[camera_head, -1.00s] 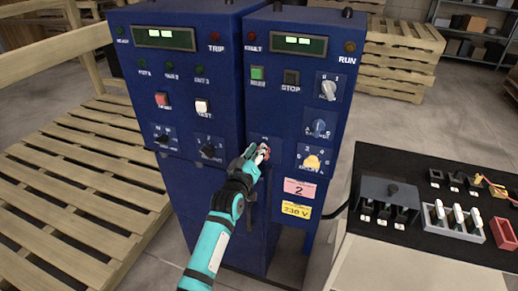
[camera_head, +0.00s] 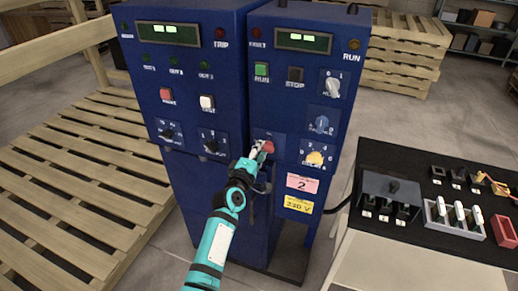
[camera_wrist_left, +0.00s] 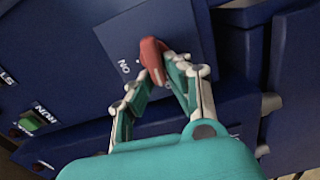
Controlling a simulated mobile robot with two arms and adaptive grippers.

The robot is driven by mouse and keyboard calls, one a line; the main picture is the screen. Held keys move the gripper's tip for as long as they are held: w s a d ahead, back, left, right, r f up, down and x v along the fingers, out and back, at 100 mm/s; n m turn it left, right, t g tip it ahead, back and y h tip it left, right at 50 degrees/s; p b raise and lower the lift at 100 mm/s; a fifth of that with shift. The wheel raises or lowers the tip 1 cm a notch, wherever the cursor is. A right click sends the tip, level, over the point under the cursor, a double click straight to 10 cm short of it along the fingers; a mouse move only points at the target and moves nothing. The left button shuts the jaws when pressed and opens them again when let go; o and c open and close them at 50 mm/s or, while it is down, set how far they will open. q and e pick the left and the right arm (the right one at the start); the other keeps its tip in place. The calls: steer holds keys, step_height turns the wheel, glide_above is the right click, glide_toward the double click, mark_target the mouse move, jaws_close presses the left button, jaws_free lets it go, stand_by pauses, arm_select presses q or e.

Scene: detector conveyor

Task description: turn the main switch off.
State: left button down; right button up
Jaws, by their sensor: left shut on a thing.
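The main switch is a red handle (camera_head: 267,146) low on the blue right-hand cabinet (camera_head: 285,110). In the left wrist view the red handle (camera_wrist_left: 153,58) stands on a dark blue plate (camera_wrist_left: 150,35) marked "ON". My left gripper (camera_head: 261,148) reaches it from below in the head view. In the left wrist view the fingers of my left gripper (camera_wrist_left: 158,72) are shut on the red handle, one on each side. The handle's far end is partly hidden by the fingers. My right gripper is not in view.
A second blue cabinet (camera_head: 185,90) with buttons and knobs stands directly to the left. A black-topped table (camera_head: 400,240) with small parts stands at right. Pallets (camera_head: 60,200) lie at left.

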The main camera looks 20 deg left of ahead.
arm_select(q)
steer(key=shift+w+r+n, duration=0.1)
steer(key=shift+r+n, duration=0.1)
steer(key=shift+n, duration=0.3)
steer(key=c, duration=1.4)
jaws_free()
steer(key=shift+o, duration=0.6)
steer(key=shift+f, duration=0.15)
steer(key=shift+f, duration=0.1)
steer(key=s, duration=1.2)
steer(key=shift+a, duration=0.2)
